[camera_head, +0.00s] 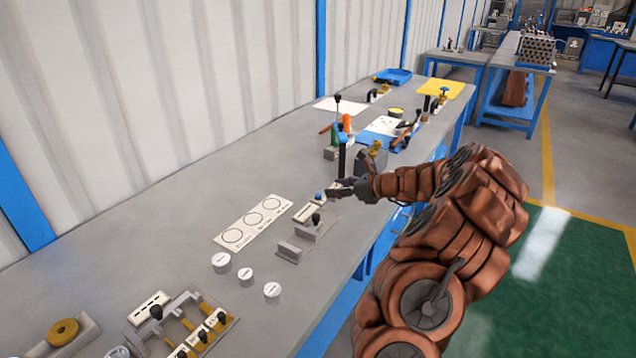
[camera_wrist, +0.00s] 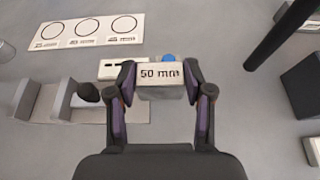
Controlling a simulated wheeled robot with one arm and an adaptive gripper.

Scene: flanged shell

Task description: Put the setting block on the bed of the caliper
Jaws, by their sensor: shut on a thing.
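My gripper (camera_head: 350,190) is shut on the setting block, a pale block marked "50 mm" (camera_wrist: 160,76), seen between the two fingers (camera_wrist: 162,90) in the wrist view. In the head view the block is too small to make out clearly. The caliper (camera_head: 306,229) is a grey fixture with upright jaws and a black knob, on the bench in front of my gripper. In the wrist view the caliper (camera_wrist: 62,100) lies to the left of the held block. Its flat base runs toward the left finger, which partly hides it.
A white piece with a dark slot (camera_wrist: 115,69) and a blue knob (camera_wrist: 169,58) lie just beyond the block. A card with three circles (camera_head: 252,222) lies behind the caliper. White discs (camera_head: 221,262) stand nearby. A dark post (camera_wrist: 280,42) rises at right in the wrist view.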

